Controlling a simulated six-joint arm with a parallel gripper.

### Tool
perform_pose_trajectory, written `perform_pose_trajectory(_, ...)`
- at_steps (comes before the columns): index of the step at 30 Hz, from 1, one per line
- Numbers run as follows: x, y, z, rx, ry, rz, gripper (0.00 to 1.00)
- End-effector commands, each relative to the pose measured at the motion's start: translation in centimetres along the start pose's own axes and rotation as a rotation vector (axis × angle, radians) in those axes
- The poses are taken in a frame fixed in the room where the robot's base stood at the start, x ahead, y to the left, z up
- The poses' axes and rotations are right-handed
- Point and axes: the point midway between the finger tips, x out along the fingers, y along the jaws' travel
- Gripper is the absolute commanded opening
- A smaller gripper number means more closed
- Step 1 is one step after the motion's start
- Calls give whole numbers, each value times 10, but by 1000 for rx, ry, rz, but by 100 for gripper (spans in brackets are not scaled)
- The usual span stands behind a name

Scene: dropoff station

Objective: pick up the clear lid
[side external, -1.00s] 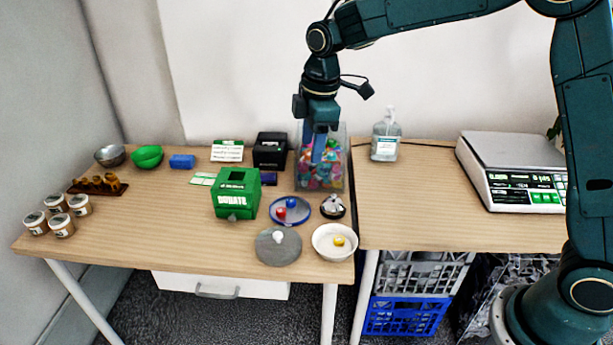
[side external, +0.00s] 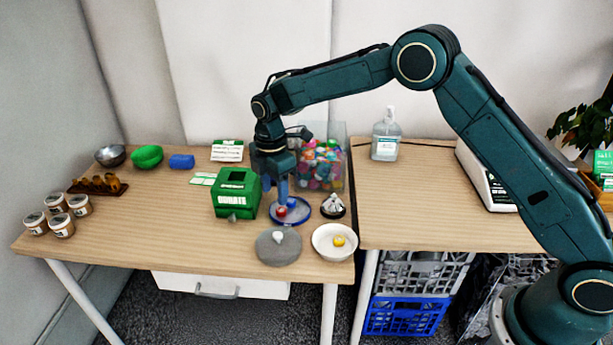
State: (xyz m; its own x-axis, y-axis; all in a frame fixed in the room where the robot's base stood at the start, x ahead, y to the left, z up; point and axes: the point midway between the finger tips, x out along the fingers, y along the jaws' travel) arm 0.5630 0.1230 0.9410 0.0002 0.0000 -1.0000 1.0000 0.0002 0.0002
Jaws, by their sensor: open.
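My gripper (side external: 282,197) points down over the blue-rimmed round piece (side external: 303,219), its fingertips close above a red knob-like part (side external: 281,211). It is open, with nothing seen held in it. The blue-rimmed piece lies flat on the table and looks partly see-through, so it may be the clear lid; a small blue part also shows on it, half hidden by the fingers. A grey disc (side external: 270,256) with a white knob (side external: 278,236) lies just in front and also looks like a lid. I cannot tell whether the fingers touch anything.
The green donation box (side external: 230,200) stands close left of my gripper. A white bowl (side external: 325,253) with a yellow item and a small silver bell-like object (side external: 333,207) are to the right. A clear bin of colourful pieces (side external: 325,170) stands behind. The left table middle is clear.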

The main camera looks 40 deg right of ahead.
Motion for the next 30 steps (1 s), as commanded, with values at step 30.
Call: perform_pose_trajectory(30, 86, 0, 0, 2, 0, 0, 48)
